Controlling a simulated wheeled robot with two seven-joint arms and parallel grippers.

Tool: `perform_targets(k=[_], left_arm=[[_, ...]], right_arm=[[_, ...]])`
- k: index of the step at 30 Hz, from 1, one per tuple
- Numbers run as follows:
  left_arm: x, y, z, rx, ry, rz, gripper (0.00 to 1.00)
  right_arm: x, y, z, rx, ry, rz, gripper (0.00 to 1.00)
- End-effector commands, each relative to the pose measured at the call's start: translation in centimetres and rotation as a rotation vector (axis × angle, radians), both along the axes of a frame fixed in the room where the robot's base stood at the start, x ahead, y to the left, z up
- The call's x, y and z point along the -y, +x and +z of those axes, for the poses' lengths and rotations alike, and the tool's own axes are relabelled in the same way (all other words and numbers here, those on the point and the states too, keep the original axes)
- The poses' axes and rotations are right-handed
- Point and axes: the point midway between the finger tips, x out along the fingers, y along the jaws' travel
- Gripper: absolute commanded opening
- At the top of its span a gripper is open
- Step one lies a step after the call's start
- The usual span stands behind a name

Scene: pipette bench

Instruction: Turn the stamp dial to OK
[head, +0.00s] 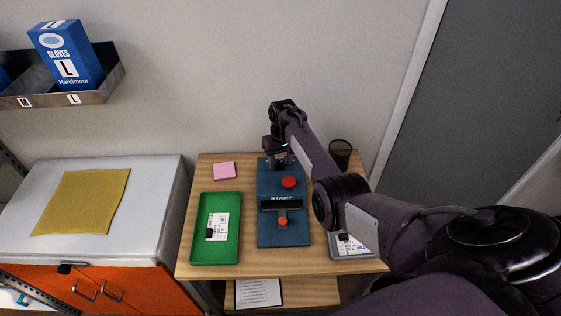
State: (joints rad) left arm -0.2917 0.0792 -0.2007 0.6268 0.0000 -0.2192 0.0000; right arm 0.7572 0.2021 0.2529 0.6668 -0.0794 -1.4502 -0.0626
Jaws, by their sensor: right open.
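The stamp machine is a long blue unit (266,236) on the wooden desk, with "STAMP" lettered on its front part. A round red knob (289,182) sits behind the lettering, and a smaller orange-red knob (283,222) sits in front of it. My right gripper (282,164) is open and points down over the back end of the machine. It hides part of that end. I cannot tell whether the fingers touch anything there. No dial face or OK mark can be read. My left gripper is out of view.
A green tray (228,250) with a white card stands left of the machine. A grey tray (352,254) is at right, partly behind my arm. A pink pad (224,170) and a dark mesh cup (340,153) are at the back. A clipboard (258,293) lies on the lower shelf.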

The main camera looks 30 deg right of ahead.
Motion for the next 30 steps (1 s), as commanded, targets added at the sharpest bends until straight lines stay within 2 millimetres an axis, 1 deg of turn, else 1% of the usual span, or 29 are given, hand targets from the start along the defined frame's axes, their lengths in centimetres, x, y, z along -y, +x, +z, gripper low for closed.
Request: perform_targets(k=[1, 2, 6, 11, 12, 17, 22, 26, 30], left_arm=[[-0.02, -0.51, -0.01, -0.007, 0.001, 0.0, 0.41], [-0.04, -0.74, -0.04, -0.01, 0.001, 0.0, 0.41], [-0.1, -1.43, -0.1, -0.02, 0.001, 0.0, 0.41], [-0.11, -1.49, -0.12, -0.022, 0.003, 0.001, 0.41], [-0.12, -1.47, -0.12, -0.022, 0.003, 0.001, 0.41], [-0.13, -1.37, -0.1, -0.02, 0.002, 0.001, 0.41], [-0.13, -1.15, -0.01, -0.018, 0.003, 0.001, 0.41], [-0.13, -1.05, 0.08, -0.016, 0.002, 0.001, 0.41], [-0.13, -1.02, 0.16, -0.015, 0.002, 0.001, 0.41]], right_arm=[[-0.02, 0.0, 0.03, 0.0, 0.0, 0.0, 0.46], [-0.02, 0.0, 0.03, 0.0, 0.0, 0.0, 0.42], [-0.02, 0.0, 0.02, 0.0, 0.0, 0.0, 0.24], [-0.02, 0.0, 0.02, 0.0, 0.0, 0.0, 0.03], [-0.02, -0.01, 0.02, 0.0, 0.0, 0.0, 0.02], [-0.02, -0.01, 0.02, -0.001, 0.0, 0.011, 0.02], [0.01, 0.01, 0.05, -0.001, 0.0, 0.059, 0.02], [0.07, 0.01, 0.05, -0.001, -0.001, 0.132, 0.02], [0.09, 0.02, 0.04, -0.001, -0.001, 0.244, 0.02]])
